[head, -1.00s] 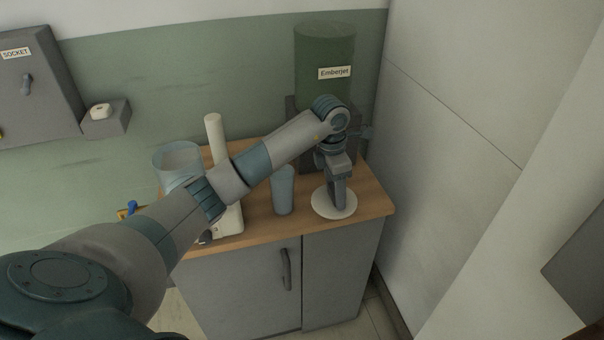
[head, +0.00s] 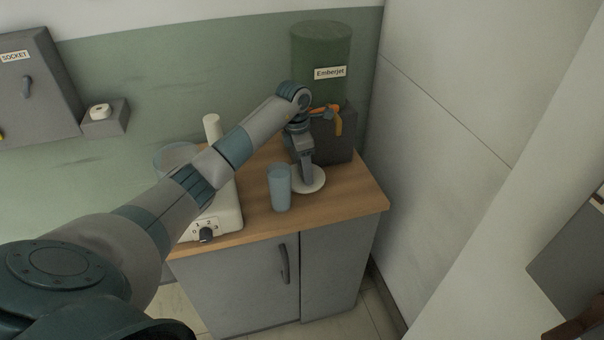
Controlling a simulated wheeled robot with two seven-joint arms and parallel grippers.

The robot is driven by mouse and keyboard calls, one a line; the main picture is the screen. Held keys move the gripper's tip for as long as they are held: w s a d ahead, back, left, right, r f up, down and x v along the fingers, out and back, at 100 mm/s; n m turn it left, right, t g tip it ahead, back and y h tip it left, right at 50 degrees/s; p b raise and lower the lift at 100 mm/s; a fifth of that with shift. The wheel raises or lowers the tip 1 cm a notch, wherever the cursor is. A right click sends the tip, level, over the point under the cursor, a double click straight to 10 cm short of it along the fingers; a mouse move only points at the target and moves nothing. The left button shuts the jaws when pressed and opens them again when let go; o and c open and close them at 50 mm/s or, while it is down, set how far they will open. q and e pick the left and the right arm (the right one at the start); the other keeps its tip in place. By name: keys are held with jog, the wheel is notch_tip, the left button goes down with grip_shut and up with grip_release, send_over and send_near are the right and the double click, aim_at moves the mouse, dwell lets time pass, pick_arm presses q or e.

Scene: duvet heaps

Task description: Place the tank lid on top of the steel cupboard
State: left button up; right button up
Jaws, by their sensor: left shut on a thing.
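The tank lid looks to be the thin white round disc (head: 317,184) by the wooden counter top, right of the blue tumbler. My left gripper (head: 307,181) points down and is shut on it, covering its middle. I cannot tell whether the disc touches the counter or hangs just above it. A grey cupboard (head: 240,290) with a dark handle stands under the wooden top. Another grey flat-sided body (head: 575,255) is cut off at the right edge. I cannot tell which one is the steel cupboard. My right gripper is out of view.
A green Emberjet tank (head: 320,50) on a dark base with an orange lever (head: 337,122) stands behind my gripper. A blue tumbler (head: 280,190) is close on the left. A white device (head: 222,215) and a clear tub (head: 172,154) are partly behind my arm. The counter's right front is clear.

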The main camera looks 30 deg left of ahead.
aim_at(302, 174)
pick_arm(q)
jog(key=shift+w+a+f+p, duration=0.1)
jog(key=shift+a+p, duration=0.25)
jog(key=shift+a, duration=0.1)
notch_tip(302, 174, down, 2)
jog(key=shift+f+p, duration=0.1)
jog(key=shift+p, duration=0.6)
jog(key=shift+f, duration=0.55)
jog(key=shift+f, duration=0.2)
jog(key=o, duration=1.1)
jog(key=shift+c, duration=0.2)
jog(key=shift+r, duration=0.1)
